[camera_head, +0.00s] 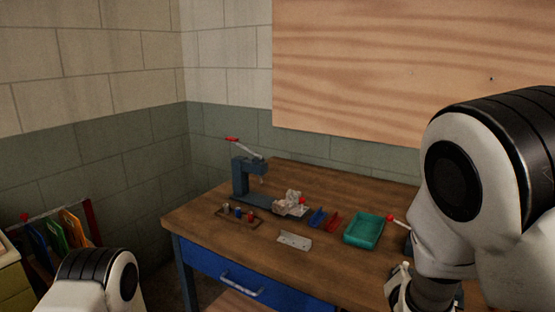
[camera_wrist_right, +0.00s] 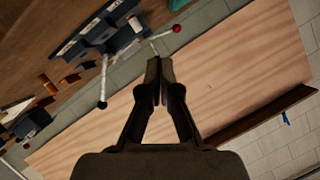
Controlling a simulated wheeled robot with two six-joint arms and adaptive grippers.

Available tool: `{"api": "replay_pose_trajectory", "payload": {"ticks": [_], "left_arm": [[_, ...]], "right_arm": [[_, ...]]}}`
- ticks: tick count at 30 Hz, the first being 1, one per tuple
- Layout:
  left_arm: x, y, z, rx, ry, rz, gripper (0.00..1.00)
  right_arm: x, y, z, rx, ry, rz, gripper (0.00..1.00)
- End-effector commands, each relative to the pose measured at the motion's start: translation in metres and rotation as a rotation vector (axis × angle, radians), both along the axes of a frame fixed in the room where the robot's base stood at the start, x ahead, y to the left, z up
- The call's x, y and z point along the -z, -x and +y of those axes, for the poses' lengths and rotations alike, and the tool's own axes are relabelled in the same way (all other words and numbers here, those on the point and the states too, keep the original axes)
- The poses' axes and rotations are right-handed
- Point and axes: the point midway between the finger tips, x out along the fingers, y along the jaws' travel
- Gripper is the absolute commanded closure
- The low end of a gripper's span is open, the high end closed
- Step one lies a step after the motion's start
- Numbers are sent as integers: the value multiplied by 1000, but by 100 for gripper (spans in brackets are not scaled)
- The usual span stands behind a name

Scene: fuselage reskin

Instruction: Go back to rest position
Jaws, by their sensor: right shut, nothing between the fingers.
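My right gripper (camera_wrist_right: 157,72) shows in the right wrist view, its two dark fingers together and empty. Behind it lie the pale wooden wall panel and the bench edge, and no object touches the fingertips. In the head view my right arm fills the right side, and its gripper is hidden or out of frame. Part of my left arm shows at the bottom left of the head view; its gripper is not in view.
A wood panel (camera_head: 400,70) hangs behind. Coloured folders (camera_head: 68,226) stand at left.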

Motion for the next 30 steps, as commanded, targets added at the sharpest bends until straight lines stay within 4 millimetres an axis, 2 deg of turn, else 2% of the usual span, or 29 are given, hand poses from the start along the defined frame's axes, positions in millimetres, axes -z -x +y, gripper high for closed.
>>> {"api": "replay_pose_trajectory", "payload": {"ticks": [8,11,14,17,18,20,21,24,25,27,30], "left_arm": [[-1,0,0,0,0,0,63],[-1,0,0,0,0,0,63],[-2,0,0,0,0,0,63],[-2,0,0,0,0,0,63],[-3,0,0,0,0,0,63],[-4,0,0,0,0,0,63],[-4,0,0,0,0,0,63],[-5,0,0,0,0,0,63],[-5,0,0,0,0,0,63],[-5,0,0,0,0,0,63],[-5,0,0,0,0,0,63]], "right_arm": [[82,29,-2,-83,67,238,100],[120,49,-3,-134,95,354,100],[166,79,-3,-205,126,500,100],[223,129,-2,-318,157,696,100],[247,157,-1,-378,165,787,100],[278,200,1,-475,173,919,100],[295,228,2,-539,172,994,100],[321,285,6,-676,164,1138,100],[326,298,6,-708,159,1167,100],[332,317,8,-758,153,1209,100],[334,326,9,-784,151,1228,100]]}}
